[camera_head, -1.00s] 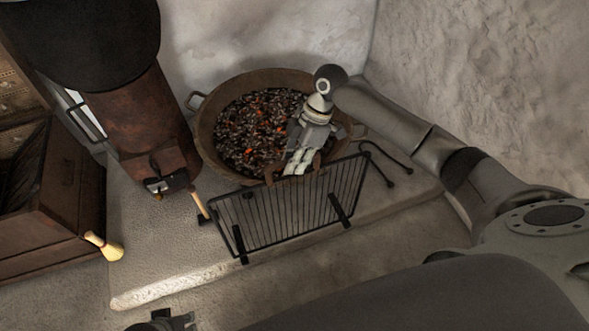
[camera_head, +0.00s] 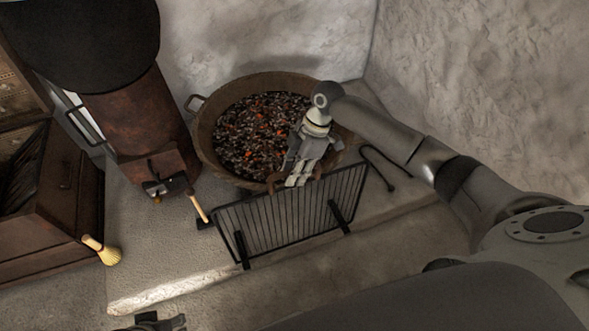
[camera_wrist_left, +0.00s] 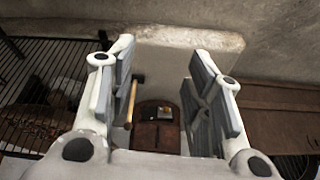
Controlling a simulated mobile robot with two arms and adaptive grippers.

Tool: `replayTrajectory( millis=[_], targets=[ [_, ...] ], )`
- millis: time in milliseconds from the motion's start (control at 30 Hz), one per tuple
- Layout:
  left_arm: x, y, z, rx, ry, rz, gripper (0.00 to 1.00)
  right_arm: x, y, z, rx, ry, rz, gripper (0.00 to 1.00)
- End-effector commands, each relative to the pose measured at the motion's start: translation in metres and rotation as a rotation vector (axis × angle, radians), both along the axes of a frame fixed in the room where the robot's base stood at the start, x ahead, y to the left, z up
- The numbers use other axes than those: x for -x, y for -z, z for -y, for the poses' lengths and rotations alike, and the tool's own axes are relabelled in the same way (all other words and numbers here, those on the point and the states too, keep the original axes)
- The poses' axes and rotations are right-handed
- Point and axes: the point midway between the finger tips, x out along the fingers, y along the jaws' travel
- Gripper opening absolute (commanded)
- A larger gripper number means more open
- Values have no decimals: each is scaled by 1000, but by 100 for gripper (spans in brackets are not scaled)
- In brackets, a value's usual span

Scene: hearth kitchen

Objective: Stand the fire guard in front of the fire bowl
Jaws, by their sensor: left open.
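The black barred fire guard (camera_head: 283,221) stands on the pale hearth slab, just in front of the fire bowl (camera_head: 207,151), a round rusty bowl of dark and glowing coals. My right gripper (camera_head: 298,181) reaches over the bowl, its fingers pointing down and closed at the middle of the guard's top edge, between two brown curved pieces. The fingertips are partly hidden. My left gripper (camera_wrist_left: 160,95) is open and empty in the left wrist view; a bit of it shows at the bottom edge of the head view. The guard (camera_wrist_left: 30,75) is at the left there.
A rusty stove (camera_head: 135,120) stands left of the bowl, with a wooden-handled tool (camera_head: 198,206) beside it. A small broom (camera_head: 103,250) hangs by the dark cabinet (camera_head: 50,215). Black fire irons (camera_head: 385,165) lie right of the guard. The slab's front is clear.

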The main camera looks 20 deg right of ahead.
Motion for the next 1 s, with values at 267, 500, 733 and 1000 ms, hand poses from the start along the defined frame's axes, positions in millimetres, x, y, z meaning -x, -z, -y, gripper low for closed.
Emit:
replayTrajectory(
  millis=[267, 500, 733, 1000],
  targets=[
    [0, 0, 0, 0, 0, 0, 46, -2, -3, 0, -1, 2, 7, 36],
    [-2, 2, 0, 1, 0, 1, 46, -4, -17, 6, -2, 4, 8, 36],
    [-2, 40, 2, 0, 5, -24, 46, -8, -61, 24, -2, 4, 11, 36],
    [1, 71, 2, -2, 7, -40, 46, -11, -104, 42, -2, 2, 9, 36]
  ],
)
